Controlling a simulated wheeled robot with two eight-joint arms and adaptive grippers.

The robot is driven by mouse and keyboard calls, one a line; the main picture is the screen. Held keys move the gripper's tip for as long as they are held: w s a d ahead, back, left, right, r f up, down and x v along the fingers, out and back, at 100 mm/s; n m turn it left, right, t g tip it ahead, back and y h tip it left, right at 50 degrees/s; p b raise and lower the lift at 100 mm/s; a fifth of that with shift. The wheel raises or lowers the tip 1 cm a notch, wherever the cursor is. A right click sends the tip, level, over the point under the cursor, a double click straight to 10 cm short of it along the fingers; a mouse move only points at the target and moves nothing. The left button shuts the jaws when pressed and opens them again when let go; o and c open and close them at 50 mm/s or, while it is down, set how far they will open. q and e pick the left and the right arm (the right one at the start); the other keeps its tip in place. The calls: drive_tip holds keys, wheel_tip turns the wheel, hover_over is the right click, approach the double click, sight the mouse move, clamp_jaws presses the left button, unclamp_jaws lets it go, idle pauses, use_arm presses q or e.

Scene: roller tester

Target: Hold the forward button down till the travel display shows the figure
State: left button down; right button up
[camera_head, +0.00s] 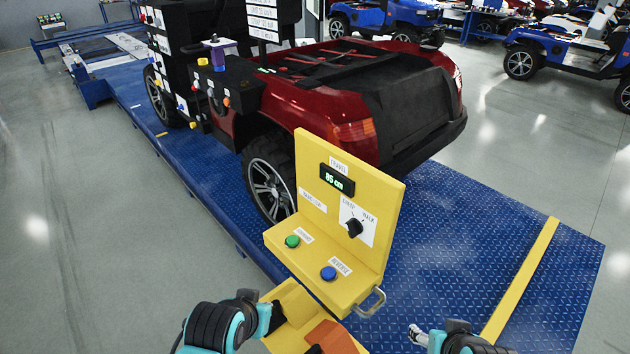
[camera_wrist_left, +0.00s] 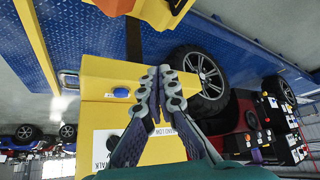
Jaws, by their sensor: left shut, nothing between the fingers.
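The yellow control box (camera_head: 318,252) stands in front of the red vehicle. Its travel display (camera_head: 337,180) reads what looks like "85 cm". The green forward button (camera_head: 292,241) is at the left of the lower ledge, uncovered, and the blue reverse button (camera_head: 328,273) is to its right. My left gripper (camera_head: 276,316) is low, in front of the box and apart from the forward button. In the left wrist view my left gripper (camera_wrist_left: 161,88) is shut and empty in front of a yellow surface (camera_wrist_left: 105,85). My right gripper (camera_head: 416,334) is at the bottom edge, right of the box; its opening is unclear.
A black selector knob (camera_head: 354,227) sits on the upright panel. A metal handle (camera_head: 371,303) sticks out at the box's right side. A yellow tray-like part (camera_head: 296,303) lies below the box. The red vehicle (camera_head: 320,100) stands behind on the blue platform (camera_head: 470,220).

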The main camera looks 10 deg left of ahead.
use_arm(q)
drive_tip(key=w+d+r+n+h+p, duration=0.15)
drive_tip(key=w+r+p, duration=0.45)
drive_tip(key=w, duration=0.6)
drive_tip(key=n+t+h+p, duration=0.1)
drive_tip(key=n+h+p, duration=0.15)
drive_tip(key=p, duration=0.25)
hover_over(291, 241)
drive_tip(key=shift+r, duration=0.1)
wheel_tip(291, 241, down, 9)
drive_tip(key=b, duration=0.7)
drive_tip(key=shift+r, duration=0.1)
idle(0.3)
drive_tip(key=shift+f+b, duration=0.45)
drive_tip(key=shift+b, duration=0.05)
